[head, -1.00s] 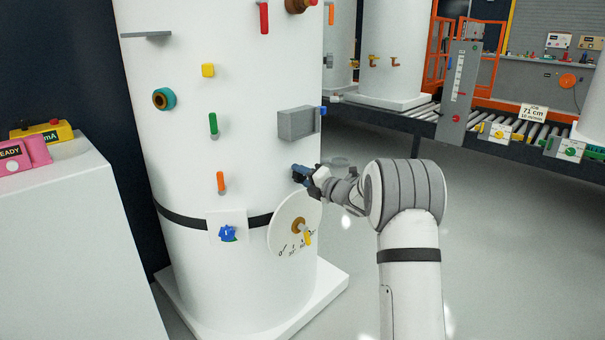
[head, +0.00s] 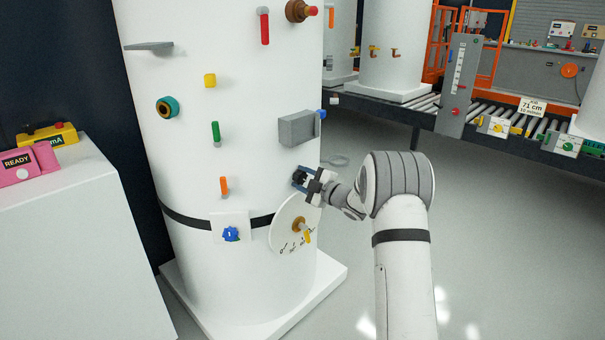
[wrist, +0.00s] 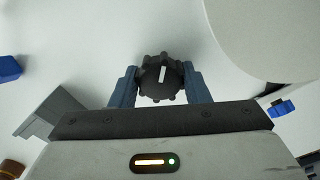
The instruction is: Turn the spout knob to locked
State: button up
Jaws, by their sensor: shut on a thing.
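A black, scalloped knob (wrist: 153,84) with a white pointer line is on the white tank (head: 255,100). In the wrist view the line stands nearly upright, its top leaning slightly right. My gripper (wrist: 160,86) has its blue-grey fingers on both sides of this knob and is shut on it. In the head view my gripper (head: 299,178) is at the tank's right side, just above a white dial plate (head: 283,228), and mostly covers the knob. I see no readable locked mark by the knob.
A grey box (head: 296,129) sticks out of the tank just above my gripper. The dial plate below carries a yellow-tipped brown handle (head: 301,226). A blue knob (head: 231,234) is farther left. The floor right of my arm is clear.

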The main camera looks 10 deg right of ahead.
jog(key=m+p, duration=0.2)
jog(key=m, duration=0.1)
jog(key=shift+m, duration=0.4)
jog(key=shift+f+m+p, duration=0.1)
jog(key=shift+m+p, duration=1.2)
jog(key=shift+m, duration=0.5)
jog(key=o, duration=1)
jog(key=p+v, duration=0.1)
jog(key=v, duration=0.6)
jog(key=shift+s+d, duration=0.2)
jog(key=shift+s, duration=0.1)
